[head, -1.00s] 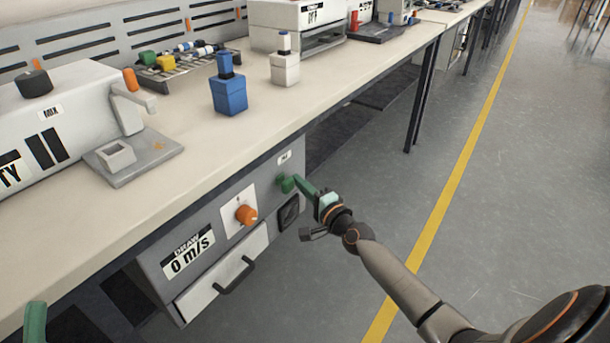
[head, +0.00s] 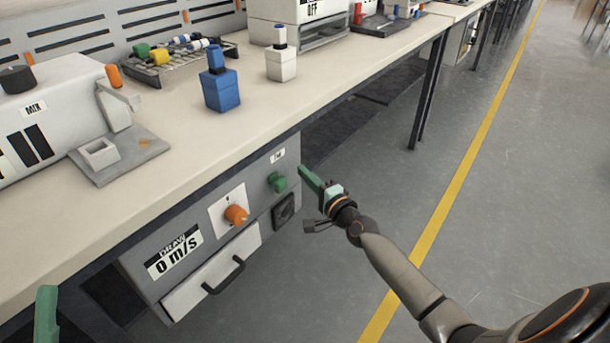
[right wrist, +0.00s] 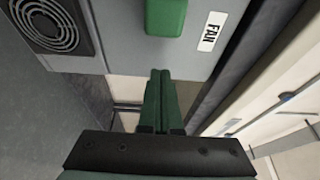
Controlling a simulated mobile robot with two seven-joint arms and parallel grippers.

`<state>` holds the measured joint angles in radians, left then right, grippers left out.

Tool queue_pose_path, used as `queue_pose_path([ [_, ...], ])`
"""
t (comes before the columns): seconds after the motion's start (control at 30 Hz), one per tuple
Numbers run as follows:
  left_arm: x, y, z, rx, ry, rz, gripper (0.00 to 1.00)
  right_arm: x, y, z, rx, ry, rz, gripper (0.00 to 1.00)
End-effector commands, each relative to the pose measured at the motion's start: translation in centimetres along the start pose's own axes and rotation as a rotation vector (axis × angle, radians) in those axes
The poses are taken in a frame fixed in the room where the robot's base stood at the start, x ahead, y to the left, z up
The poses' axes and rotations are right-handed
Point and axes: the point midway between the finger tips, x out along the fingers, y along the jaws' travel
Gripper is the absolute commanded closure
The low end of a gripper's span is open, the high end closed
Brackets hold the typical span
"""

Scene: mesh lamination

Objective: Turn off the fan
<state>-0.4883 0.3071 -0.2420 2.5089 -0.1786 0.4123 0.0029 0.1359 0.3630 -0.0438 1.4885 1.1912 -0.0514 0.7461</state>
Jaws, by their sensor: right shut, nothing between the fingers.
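The fan switch is a green knob (head: 277,182) on the grey front panel under the bench. It also shows in the right wrist view (right wrist: 165,16), beside a label reading FAN (right wrist: 211,31). A display (head: 174,252) on the panel reads DRAW 0 m/s. My right gripper (head: 303,172) has its green fingers shut and empty, a little to the right of the knob and apart from it. In the right wrist view its closed fingertips (right wrist: 160,74) point toward the knob with a gap between. A green fingertip of my left gripper (head: 46,292) shows at the lower left; its opening is hidden.
An orange dial (head: 236,215), a drawer with a black handle (head: 223,275) and a round vent (head: 284,211) are on the panel. A blue bottle (head: 221,90) and a white bottle (head: 281,65) stand on the bench. The floor at right is clear.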

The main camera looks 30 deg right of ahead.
Motion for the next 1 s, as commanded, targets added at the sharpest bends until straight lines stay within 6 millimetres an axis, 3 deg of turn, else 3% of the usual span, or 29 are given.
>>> queue_pose_path([
  [0.03,0.4,-0.1,-0.4,0.004,0.0,0.002,0.5,-1.4,0.1,0.0,-0.002,-0.001,0.01,1.0],
  [0.2,0.8,-0.3,-0.9,0.017,0.005,0.004,0.5,-4.7,0.1,0.0,-0.002,-0.001,0.009,1.0],
  [0.43,0.9,-0.5,-1.1,0.025,0.008,0.002,0.5,-8.0,0.1,-0.1,-0.002,0.0,0.007,1.0],
  [0.63,0.9,-0.7,-1.1,0.026,0.008,-0.005,0.5,-9.3,0.1,-0.1,0.0,0.0,0.006,1.0],
  [1.0,0.9,-0.7,-1.1,0.026,0.007,-0.006,0.5,-9.4,0.1,-0.1,0.0,0.001,0.005,1.0],
])
